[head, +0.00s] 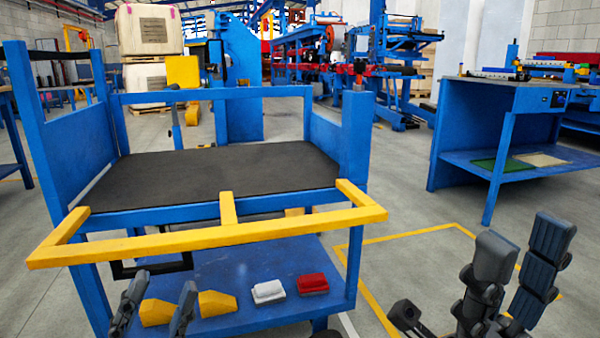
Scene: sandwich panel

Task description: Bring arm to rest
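My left gripper (162,286) is at the bottom left of the head view, with its fingers spread apart. It is open, and a yellow block (157,313) shows between its fingers, apparently on the cart's lower shelf behind them. I cannot tell whether they touch it. My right gripper (525,238) is at the bottom right, fingers pointing up and apart. It is open and empty, over the grey floor beside the cart.
A blue cart (200,218) with a black top (220,170) and yellow front handle (340,217) stands ahead. Its lower shelf (215,265) holds another yellow block (217,303), a white block (268,291) and a red block (312,283). A blue workbench (480,107) stands right.

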